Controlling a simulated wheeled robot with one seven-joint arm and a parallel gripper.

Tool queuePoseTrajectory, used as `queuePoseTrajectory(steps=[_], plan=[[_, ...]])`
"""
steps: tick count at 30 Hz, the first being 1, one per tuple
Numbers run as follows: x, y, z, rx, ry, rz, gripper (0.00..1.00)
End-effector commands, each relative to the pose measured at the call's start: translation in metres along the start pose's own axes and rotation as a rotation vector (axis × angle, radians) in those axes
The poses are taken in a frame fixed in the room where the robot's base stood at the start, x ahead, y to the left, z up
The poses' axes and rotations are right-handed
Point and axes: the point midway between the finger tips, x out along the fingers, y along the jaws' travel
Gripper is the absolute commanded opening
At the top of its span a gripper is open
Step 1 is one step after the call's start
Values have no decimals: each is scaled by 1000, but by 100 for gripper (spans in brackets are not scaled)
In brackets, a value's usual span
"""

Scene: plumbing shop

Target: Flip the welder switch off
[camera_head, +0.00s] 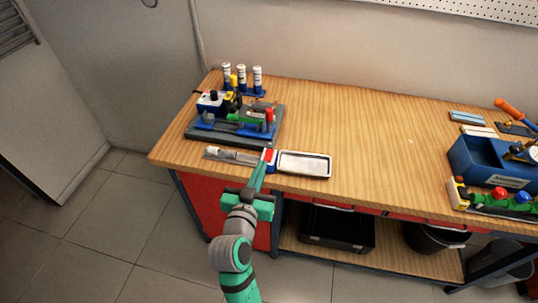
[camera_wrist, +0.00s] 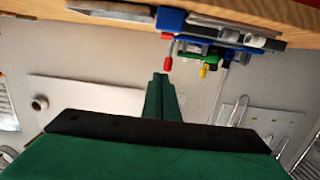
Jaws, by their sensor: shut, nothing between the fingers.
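My gripper (camera_head: 264,160) is shut and empty, its green fingers pointing away from me over the bench's front edge. In the wrist view its fingertips (camera_wrist: 160,76) are together. A small blue block with a red top (camera_head: 269,154) stands just at the fingertips in the head view. I cannot tell if they touch. The blue block (camera_wrist: 171,21) also shows in the wrist view, apart from the fingertips in the picture. Behind it is a grey-based rig (camera_head: 205,138) with blue, green and yellow parts and a red-tipped lever (camera_head: 269,116). No switch can be made out clearly.
A shallow metal tray (camera_head: 326,165) lies right of the block, and a flat metal tool (camera_head: 229,156) left of it. Several white cylinders (camera_head: 242,74) stand behind the rig. A blue toolbox (camera_head: 480,170) is at the right. The wooden bench (camera_head: 385,130) is clear in the middle.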

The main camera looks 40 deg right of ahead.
Motion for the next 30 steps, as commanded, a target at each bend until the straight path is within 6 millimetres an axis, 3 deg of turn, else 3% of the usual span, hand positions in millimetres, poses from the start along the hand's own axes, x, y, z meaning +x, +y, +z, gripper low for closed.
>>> queuePoseTrajectory(steps=[11,17,28,30], plan=[[5,0,1,-1,-1,0,0],[33,0,0,0,0,1,0],[101,0,0,0,0,0,0],[103,0,13,-3,-5,-1,0]])
